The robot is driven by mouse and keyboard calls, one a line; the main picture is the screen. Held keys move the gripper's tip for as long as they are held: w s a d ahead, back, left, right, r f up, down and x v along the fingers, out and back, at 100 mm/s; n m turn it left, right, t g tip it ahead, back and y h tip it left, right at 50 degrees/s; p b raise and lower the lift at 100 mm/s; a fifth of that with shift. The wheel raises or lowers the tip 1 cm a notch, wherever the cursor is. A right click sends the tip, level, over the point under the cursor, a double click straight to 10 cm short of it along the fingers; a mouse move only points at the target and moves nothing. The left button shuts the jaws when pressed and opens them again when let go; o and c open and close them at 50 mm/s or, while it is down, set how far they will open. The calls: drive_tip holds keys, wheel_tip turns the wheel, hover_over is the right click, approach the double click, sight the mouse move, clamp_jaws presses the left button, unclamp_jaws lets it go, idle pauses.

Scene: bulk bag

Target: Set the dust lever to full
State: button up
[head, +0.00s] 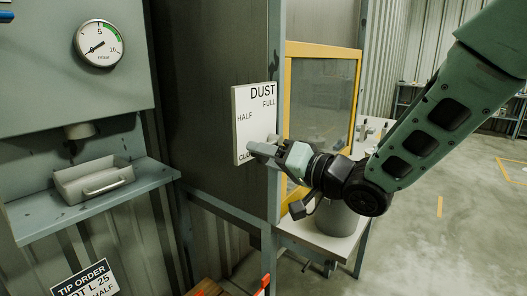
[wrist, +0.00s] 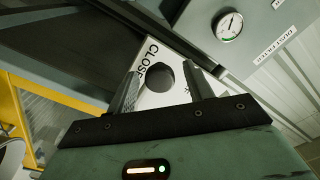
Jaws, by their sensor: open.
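The dust lever's white plate (head: 256,112) is fixed to a dark panel in the head view. It reads DUST, with FULL at the upper right, HALF at the left and a partly hidden CLOSED label at the bottom. My gripper (head: 258,146) is in front of the plate's lower part and hides the lever there. In the wrist view, a dark round knob (wrist: 165,75) shows against the plate (wrist: 150,98) near CLOSED. My gripper (wrist: 162,88) is open, with one finger on each side of the knob. Whether the fingers touch it I cannot tell.
A yellow-framed window (head: 288,95) is right of the plate. A pressure gauge (head: 99,43) and a shelf (head: 40,215) with a handled tray (head: 95,183) are at the left. A grey container (head: 338,218) stands on a low table behind my arm. Floor at the right looks clear.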

drive_tip(key=shift+w+a, duration=0.25)
drive_tip(key=shift+a, duration=0.1)
drive_tip(key=shift+c, duration=0.3)
clamp_jaws()
drive_tip(key=shift+r, duration=0.2)
